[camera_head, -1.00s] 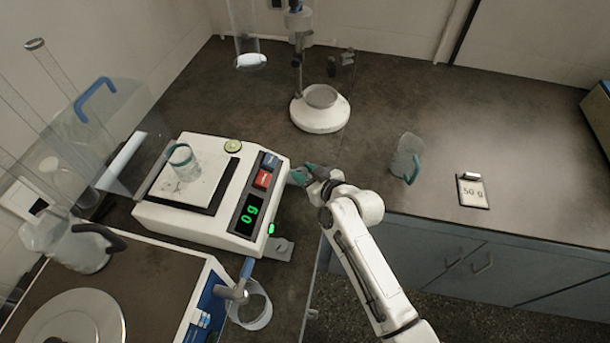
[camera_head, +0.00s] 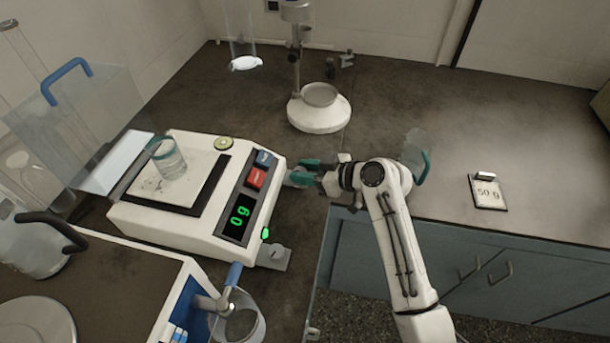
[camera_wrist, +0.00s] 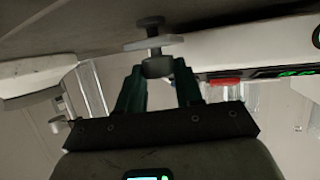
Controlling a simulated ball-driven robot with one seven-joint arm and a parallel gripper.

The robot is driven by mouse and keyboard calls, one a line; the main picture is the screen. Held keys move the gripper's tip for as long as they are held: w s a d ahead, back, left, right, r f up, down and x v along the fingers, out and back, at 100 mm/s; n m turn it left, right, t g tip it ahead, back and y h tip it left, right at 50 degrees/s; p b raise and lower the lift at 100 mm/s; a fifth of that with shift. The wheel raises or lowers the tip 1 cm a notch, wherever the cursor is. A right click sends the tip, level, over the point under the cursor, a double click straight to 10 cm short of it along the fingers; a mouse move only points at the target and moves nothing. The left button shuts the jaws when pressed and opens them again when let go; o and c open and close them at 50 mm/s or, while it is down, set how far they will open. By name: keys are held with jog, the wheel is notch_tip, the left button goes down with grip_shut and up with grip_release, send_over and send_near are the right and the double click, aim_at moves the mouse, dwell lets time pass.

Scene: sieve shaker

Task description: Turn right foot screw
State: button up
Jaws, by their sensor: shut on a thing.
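The white balance (camera_head: 150,222) stands on the dark bench, with a green reading of 0 g on its front panel. My gripper (camera_head: 308,174) is at the balance's far front corner, its teal fingers pointing left. In the wrist view my gripper (camera_wrist: 158,78) is shut on the right foot screw (camera_wrist: 157,66), whose dark knob sits between the fingertips under a pale lug (camera_wrist: 153,43). In the head view the fingers mostly hide this screw. The other foot lug (camera_head: 274,257) shows at the near front corner, clear of the gripper.
A glass beaker (camera_head: 168,158) stands on the pan. A round bubble level (camera_head: 223,143) is on the balance's top. A white-based stand (camera_head: 319,112) is behind the gripper; a jug (camera_head: 416,155) is right of the wrist. A 50 g box (camera_head: 488,192) lies farther right.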

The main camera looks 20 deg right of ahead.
dwell(0.4)
jog(key=o, duration=0.8)
jog(key=shift+c, duration=0.2)
jog(key=shift+s+d, duration=0.1)
jog(key=v, duration=1)
jog(key=shift+s+d+b, duration=0.15)
jog(key=shift+s+b, duration=0.05)
jog(key=shift+b, duration=0.2)
jog(key=s+a+f+m+g+h, duration=0.1)
jog(key=s+f+m+g+h, duration=0.15)
jog(key=s+f, duration=0.45)
jog(key=s+a+f+m+g+h, duration=0.25)
jog(key=s+f, duration=0.35)
jog(key=s, duration=0.3)
jog(key=s+d+f+m+g+h, duration=0.1)
jog(key=s+d+m+g+h, duration=0.2)
jog(key=s, duration=1)
jog(key=shift+s+d+f+g+h, duration=0.2)
jog(key=shift+s+d+g+h, duration=0.15)
jog(key=shift+d+g, duration=0.3)
